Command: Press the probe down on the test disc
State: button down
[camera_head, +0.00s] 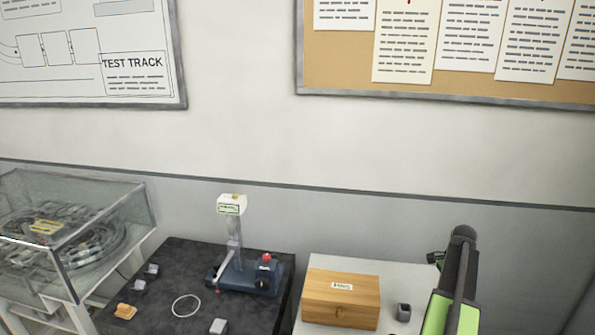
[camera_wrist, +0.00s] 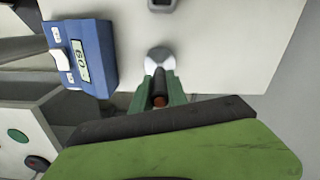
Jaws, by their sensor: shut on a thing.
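My gripper (camera_wrist: 159,84) shows in the wrist view with its green fingers shut on a dark, rod-like probe (camera_wrist: 159,88) with a brown end. Just beyond the fingertips is a round grey-and-white patch that looks like the test disc (camera_wrist: 159,60), on or over a pale tabletop. The probe's far end is hidden, so I cannot tell whether it touches the disc. In the head view my green and black arm reaches down at the right, and the gripper is out of the frame.
A blue meter with a display (camera_wrist: 82,57) lies left of the gripper. A wooden box (camera_head: 341,299) and a small grey block (camera_head: 403,312) stand on the pale table (camera_head: 375,268). A blue-based stand (camera_head: 245,275) and loose pieces occupy the dark table (camera_head: 180,262). A glass case (camera_head: 75,225) is far left.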

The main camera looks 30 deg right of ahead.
jog(key=shift+r+p, duration=0.1)
jog(key=shift+p, duration=0.2)
dwell(0.6)
notch_tip(320, 180, up, 6)
jog(key=p, duration=0.6)
jog(key=shift+r, duration=0.25)
notch_tip(320, 180, down, 7)
jog(key=b, duration=0.6)
jog(key=shift+r, duration=0.2)
